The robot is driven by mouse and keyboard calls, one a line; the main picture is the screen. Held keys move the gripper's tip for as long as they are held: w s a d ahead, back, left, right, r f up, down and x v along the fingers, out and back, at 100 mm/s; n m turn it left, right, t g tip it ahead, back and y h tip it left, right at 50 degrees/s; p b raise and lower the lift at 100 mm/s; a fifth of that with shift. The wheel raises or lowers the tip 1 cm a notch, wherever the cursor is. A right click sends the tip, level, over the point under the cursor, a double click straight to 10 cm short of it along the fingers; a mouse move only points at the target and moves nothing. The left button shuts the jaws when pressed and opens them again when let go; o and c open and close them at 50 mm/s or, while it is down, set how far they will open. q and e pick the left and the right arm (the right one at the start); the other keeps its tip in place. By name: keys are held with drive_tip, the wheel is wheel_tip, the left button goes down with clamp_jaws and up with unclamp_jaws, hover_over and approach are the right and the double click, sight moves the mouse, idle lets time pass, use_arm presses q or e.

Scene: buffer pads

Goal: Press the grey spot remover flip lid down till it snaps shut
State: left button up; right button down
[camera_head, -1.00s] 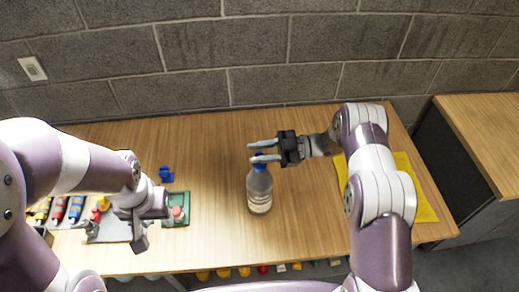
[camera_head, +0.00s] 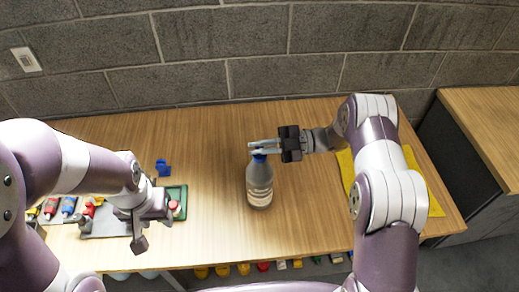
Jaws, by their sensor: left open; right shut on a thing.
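A grey bottle (camera_head: 259,185) with a pale label and a blue top (camera_head: 259,155) stands upright mid-table; I take it for the spot remover. My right gripper (camera_head: 262,147) reaches in from the right, its fingers closed at the bottle's blue top. The fingers partly hide the top, so I cannot tell whether a flip lid is up or down. My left gripper (camera_head: 112,236) is open and empty over the left front of the table, well apart from the bottle.
A green tray (camera_head: 183,191) with a red-topped item (camera_head: 174,207) is beside my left gripper. A small blue object (camera_head: 163,168) lies behind it. Small coloured bottles (camera_head: 68,206) are at far left. A yellow sheet (camera_head: 434,208) lies at right. Table around the bottle is clear.

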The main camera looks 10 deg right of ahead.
drive_tip(key=shift+s+f+n+b, duration=0.35)
drive_tip(key=shift+f+n+b, duration=0.15)
drive_tip(key=shift+n+b, duration=0.8)
drive_tip(key=shift+s+n+b, duration=0.1)
drive_tip(key=shift+n+b, duration=0.2)
drive_tip(key=shift+b, duration=0.15)
drive_tip(key=c, duration=1.3)
unclamp_jaws()
